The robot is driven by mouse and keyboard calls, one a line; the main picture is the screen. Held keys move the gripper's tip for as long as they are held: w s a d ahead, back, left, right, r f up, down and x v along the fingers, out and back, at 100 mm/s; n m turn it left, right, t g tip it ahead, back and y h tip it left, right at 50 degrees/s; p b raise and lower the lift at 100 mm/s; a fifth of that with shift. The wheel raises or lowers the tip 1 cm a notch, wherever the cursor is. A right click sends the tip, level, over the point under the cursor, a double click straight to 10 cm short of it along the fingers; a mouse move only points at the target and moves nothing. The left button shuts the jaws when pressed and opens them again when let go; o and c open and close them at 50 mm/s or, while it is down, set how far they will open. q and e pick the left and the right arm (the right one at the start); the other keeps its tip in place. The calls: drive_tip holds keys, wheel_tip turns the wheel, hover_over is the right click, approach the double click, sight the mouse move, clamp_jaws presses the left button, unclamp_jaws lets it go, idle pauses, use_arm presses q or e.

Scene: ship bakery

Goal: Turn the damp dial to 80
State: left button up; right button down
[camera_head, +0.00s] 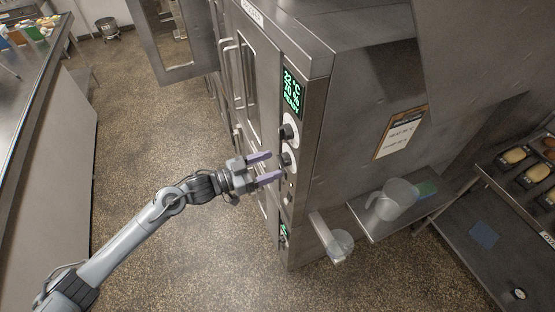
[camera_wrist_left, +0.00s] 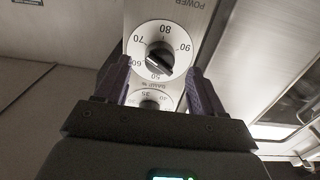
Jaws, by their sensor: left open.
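The oven's control panel (camera_head: 299,125) has a lit green display (camera_head: 291,91) that appears to read 22 °C, 70 % and READY. Below it are round dials, an upper one (camera_head: 288,131) and a lower one (camera_head: 289,159). In the left wrist view a white dial (camera_wrist_left: 139,43) marked from 50 to 90 has a black knob (camera_wrist_left: 159,57); its exact setting is unclear. Lettering that looks like DAMP % lies beside it, and a second dial (camera_wrist_left: 150,104) is partly hidden. My left gripper (camera_head: 273,166) is open and empty, its fingers pointing at the panel near the lower dial. My right gripper is out of view.
A clear jug (camera_head: 394,200) stands on a side shelf, and a clear cup (camera_head: 341,243) sits on a lower bracket. A notice (camera_head: 400,132) hangs on the oven's side. A rack with loaves (camera_head: 513,156) is at right.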

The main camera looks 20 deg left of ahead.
sight(284, 160)
use_arm(q)
drive_tip(key=shift+x, duration=1.55)
drive_tip(key=shift+c, duration=0.3)
drive_tip(key=c, duration=1)
